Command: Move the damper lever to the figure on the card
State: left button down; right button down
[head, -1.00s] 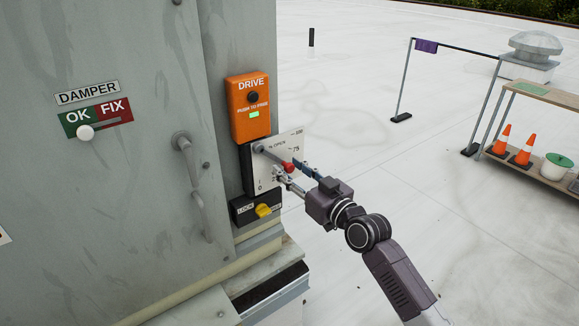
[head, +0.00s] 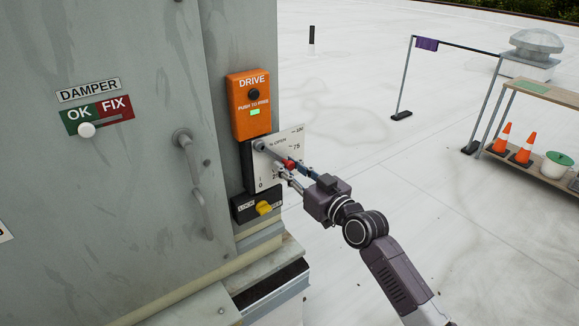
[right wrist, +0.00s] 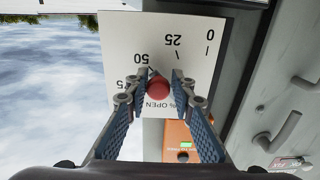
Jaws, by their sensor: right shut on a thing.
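The damper lever (head: 272,153) is a grey arm with a red knob (head: 291,164), pivoted on a white "% OPEN" scale plate (head: 265,173) on the unit's corner. My right gripper (head: 288,168) is shut on the red knob. In the right wrist view the knob (right wrist: 158,89) sits between the blue-padded fingers (right wrist: 160,84), near the 50 mark on the upside-down scale (right wrist: 125,45). The exact reading is hard to tell. A white corner (head: 4,236) at the left edge may be a card; no figure shows on it. My left gripper is not in view.
An orange DRIVE box (head: 252,105) with a lit green light is just above the scale, and a black lock box with a yellow knob (head: 264,208) just below. A DAMPER OK/FIX slider (head: 87,130) and handle (head: 184,150) are left. Open roof lies right, before a shelf (head: 525,172).

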aim_at(289, 131)
jog(key=shift+w+d+r, duration=0.2)
jog(key=shift+d+r, duration=0.1)
jog(key=shift+r, duration=0.25)
jog(key=shift+d+r+n+b, duration=0.1)
jog(key=shift+r+n+b, duration=0.05)
jog(key=shift+n+b, duration=0.25)
jog(key=shift+w+d+r+n+b, duration=0.35)
jog(key=shift+r+n+b, duration=0.2)
jog(key=shift+n, duration=0.25)
jog(key=shift+w+d+r+n+b, duration=0.15)
jog(key=shift+d+r+n+b, duration=0.1)
jog(key=shift+r+n+b, duration=0.45)
jog(key=r+n, duration=0.1)
jog(key=n, duration=0.1)
jog(key=shift+w+d+r+n, duration=0.15)
jog(key=shift+d+r+n, duration=0.15)
jog(key=shift+r, duration=0.1)
jog(key=shift+w+r+n+p, duration=0.1)
jog(key=shift+r+n+p, duration=0.25)
jog(key=shift+r+n, duration=0.85)
jog(key=shift+f, duration=0.1)
jog(key=c, duration=1.8)
grip_release()
jog(key=shift+f, duration=0.1)
jog(key=shift+o, duration=0.2)
jog(key=shift+f, duration=0.1)
